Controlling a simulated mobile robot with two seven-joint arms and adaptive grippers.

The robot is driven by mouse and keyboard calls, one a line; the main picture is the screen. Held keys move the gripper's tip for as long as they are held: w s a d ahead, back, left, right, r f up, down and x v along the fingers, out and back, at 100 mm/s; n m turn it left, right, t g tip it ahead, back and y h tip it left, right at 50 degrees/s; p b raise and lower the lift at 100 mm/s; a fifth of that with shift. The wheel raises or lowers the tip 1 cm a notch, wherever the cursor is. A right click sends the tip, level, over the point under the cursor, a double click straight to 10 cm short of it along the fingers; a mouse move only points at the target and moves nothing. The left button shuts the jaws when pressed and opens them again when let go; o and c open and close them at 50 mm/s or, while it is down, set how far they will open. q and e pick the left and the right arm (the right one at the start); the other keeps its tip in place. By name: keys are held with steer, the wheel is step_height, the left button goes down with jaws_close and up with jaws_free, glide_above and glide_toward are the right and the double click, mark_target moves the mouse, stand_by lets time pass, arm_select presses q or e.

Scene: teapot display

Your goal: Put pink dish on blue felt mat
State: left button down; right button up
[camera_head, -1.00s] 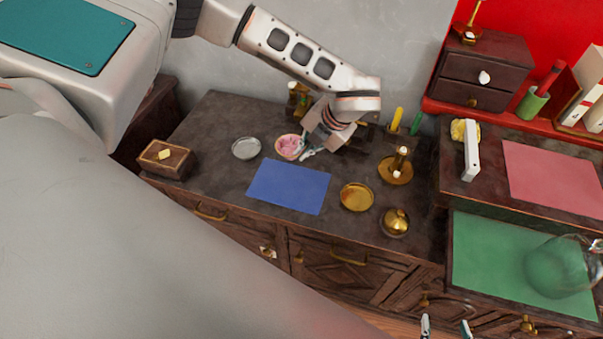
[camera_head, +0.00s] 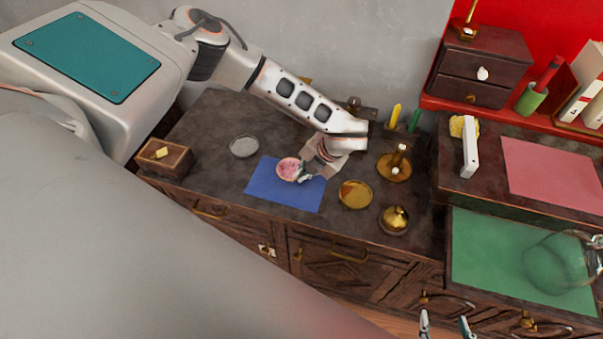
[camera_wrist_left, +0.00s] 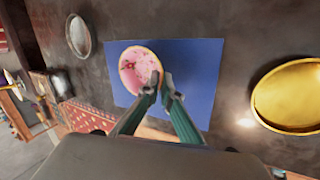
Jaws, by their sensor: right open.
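The pink dish (camera_head: 289,168) is a small round bowl with a pale rim and a mottled pink inside. It is over the upper middle part of the blue felt mat (camera_head: 283,197); I cannot tell whether it touches the mat. My left gripper (camera_head: 305,178) is at the dish's right side, shut on its rim. The left wrist view shows the fingertips (camera_wrist_left: 162,92) at the rim of the dish (camera_wrist_left: 138,66), with the blue mat (camera_wrist_left: 196,70) below. My right gripper (camera_head: 446,326) is open and empty at the bottom edge of the head view.
A grey round dish (camera_head: 244,146) lies left of the mat and a gold dish (camera_head: 356,194) lies right of it. A gold-lidded pot (camera_head: 395,219) and a round wooden stand (camera_head: 394,167) are further right. A wooden box (camera_head: 163,158) is at the far left.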

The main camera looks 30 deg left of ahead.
arm_select(q)
steer(key=c, duration=2.6)
jaws_free()
steer(key=shift+f, duration=0.1)
steer(key=shift+o, duration=0.2)
steer(key=v, duration=1.2)
steer(key=shift+s, duration=0.1)
steer(key=shift+d, duration=0.1)
